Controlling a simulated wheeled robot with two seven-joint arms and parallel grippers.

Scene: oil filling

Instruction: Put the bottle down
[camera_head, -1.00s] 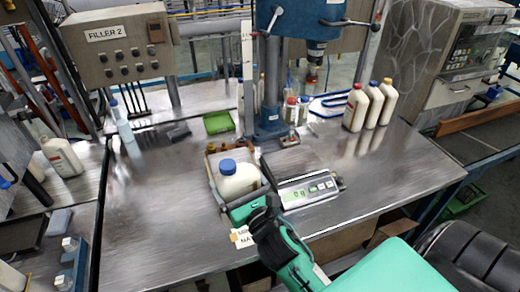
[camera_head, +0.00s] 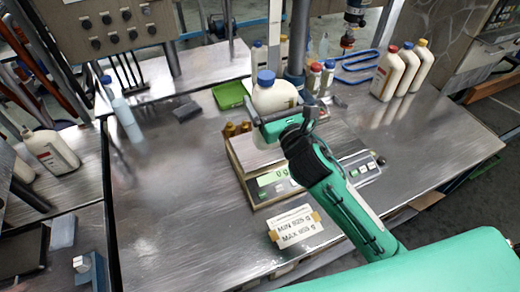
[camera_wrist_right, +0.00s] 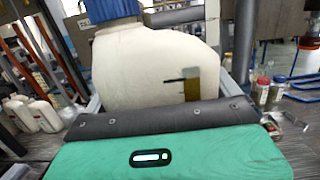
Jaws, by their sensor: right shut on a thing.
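The cream bottle with a blue cap (camera_head: 274,97) is upright in my right gripper (camera_head: 277,119), above the back part of the scale. The gripper is shut on it, and its fingers hide part of the bottle's middle. The scale (camera_head: 240,172) below has a lit green display reading 0 g. The bottle's base is partly hidden, but it appears raised off the scale's plate. My left gripper is not in view.
Several capped bottles (camera_head: 389,75) stand at the right. The steel table (camera_head: 170,200) is clear to the left.

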